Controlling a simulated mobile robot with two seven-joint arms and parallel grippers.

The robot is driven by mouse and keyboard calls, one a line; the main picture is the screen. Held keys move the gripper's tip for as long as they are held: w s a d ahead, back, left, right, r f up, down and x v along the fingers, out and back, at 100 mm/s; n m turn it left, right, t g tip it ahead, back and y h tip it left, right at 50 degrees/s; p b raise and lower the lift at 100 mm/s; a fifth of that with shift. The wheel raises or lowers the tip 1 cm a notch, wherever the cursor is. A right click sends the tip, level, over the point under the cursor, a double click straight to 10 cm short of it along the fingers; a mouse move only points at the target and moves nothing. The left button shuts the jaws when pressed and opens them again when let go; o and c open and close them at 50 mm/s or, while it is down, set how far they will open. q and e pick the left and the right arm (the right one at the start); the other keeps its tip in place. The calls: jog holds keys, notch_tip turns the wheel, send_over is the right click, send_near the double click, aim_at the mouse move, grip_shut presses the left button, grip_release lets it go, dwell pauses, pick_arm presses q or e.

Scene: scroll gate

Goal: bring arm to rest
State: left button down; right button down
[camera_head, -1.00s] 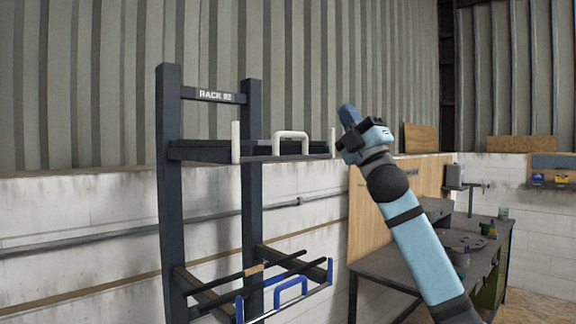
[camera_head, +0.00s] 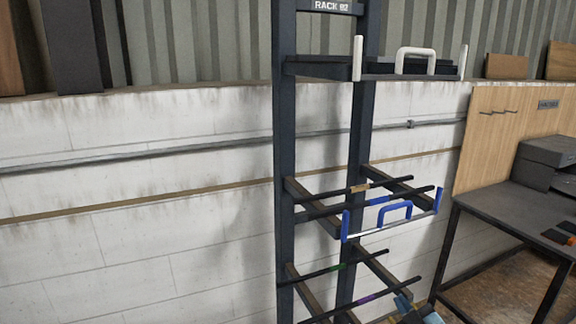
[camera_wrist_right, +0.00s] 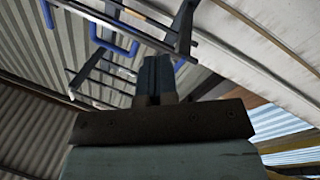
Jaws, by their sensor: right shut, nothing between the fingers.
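My right gripper (camera_head: 405,303) shows at the bottom edge of the head view, low and in front of the rack, with its light-blue arm mostly cut off. In the right wrist view its fingers (camera_wrist_right: 155,75) are together with nothing between them. The dark rack (camera_head: 285,130) stands ahead, up and left of the gripper. I cannot tell whether the gripper touches the rack's lowest bars. My left gripper is not in view.
The rack's upper shelf has a white-handled gate (camera_head: 416,54); the middle level has a blue-handled gate (camera_head: 395,208). Thin bars (camera_head: 330,270) stick out lower down. A workbench (camera_head: 520,210) stands at the right. The wall (camera_head: 140,220) on the left is clear.

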jog(key=s+a+f+m+g, duration=0.2)
jog(key=s+f+m+g, duration=0.1)
jog(key=s+f, duration=0.8)
jog(key=s+a+f+m+g+p, duration=0.1)
jog(key=s+a+f+m+g, duration=0.2)
jog(key=s+f, duration=0.8)
jog(key=s+g, duration=0.1)
jog(key=s, duration=0.5)
jog(key=shift+s+a+h+p, duration=0.2)
jog(key=shift+a+h+p, duration=0.1)
jog(key=shift+a, duration=0.05)
